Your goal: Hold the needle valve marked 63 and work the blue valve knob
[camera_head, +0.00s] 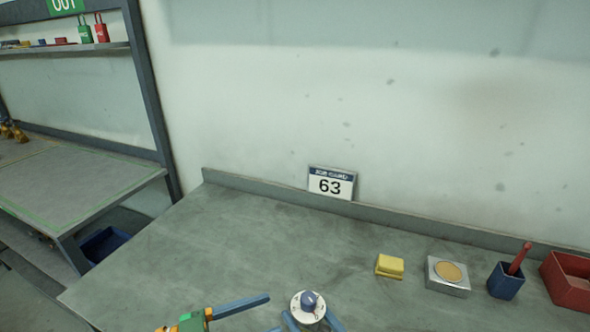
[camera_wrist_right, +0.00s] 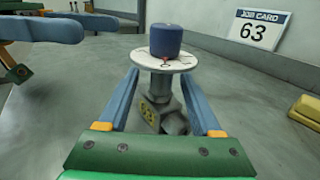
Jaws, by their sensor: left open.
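The needle valve (camera_wrist_right: 165,108) stands upright on the bench in the right wrist view, with a yellow tag on its body whose marking is hard to read. A blue knob (camera_wrist_right: 165,40) sits on top above a white dial plate; the knob also shows at the bottom of the head view (camera_head: 309,300). My right gripper (camera_wrist_right: 160,75) is open, with its blue fingers on either side of the valve below the dial and apparent gaps beside the stem. My left gripper (camera_wrist_right: 98,25) is open and empty, left of the knob and apart from it.
A job card reading 63 (camera_head: 331,184) leans at the back ledge. To the right are a yellow block (camera_head: 390,266), a metal box with a tan disc (camera_head: 448,276), a blue cup with a red tool (camera_head: 506,281) and a red bin (camera_head: 568,280). The bench's left part is clear.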

